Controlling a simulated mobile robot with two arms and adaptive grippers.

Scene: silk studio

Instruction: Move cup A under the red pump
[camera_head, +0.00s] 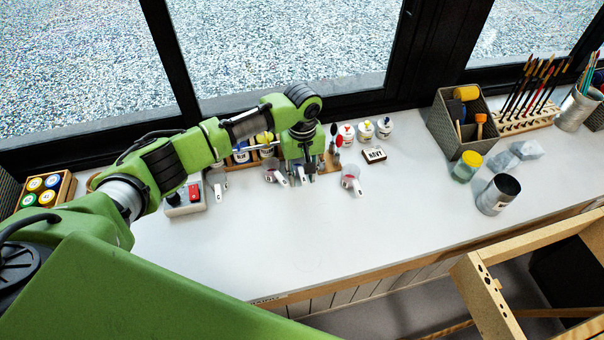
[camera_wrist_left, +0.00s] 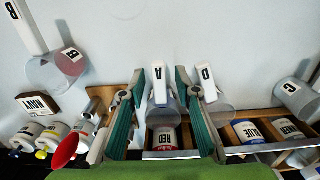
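Cup A (camera_wrist_left: 162,113), a small clear cup with a white handle marked A, stands between the fingers of my left gripper (camera_wrist_left: 160,78) in the left wrist view. The fingers are apart on either side of it, with a gap visible; the gripper is open. In the head view my left gripper (camera_head: 302,176) is low over the row of cups. A jar labelled RED (camera_wrist_left: 165,138) sits in a wooden rack (camera_wrist_left: 182,130) just beyond cup A. Its pump top is hidden. My right gripper is not in view.
Cup D (camera_wrist_left: 224,112) is close beside the finger on the right. Cup B (camera_head: 350,170) and cup C (camera_head: 217,176) stand farther out. A NAVY block (camera_head: 374,155), a control box (camera_head: 186,200) and a metal can (camera_head: 498,195) are on the table. The front tabletop is clear.

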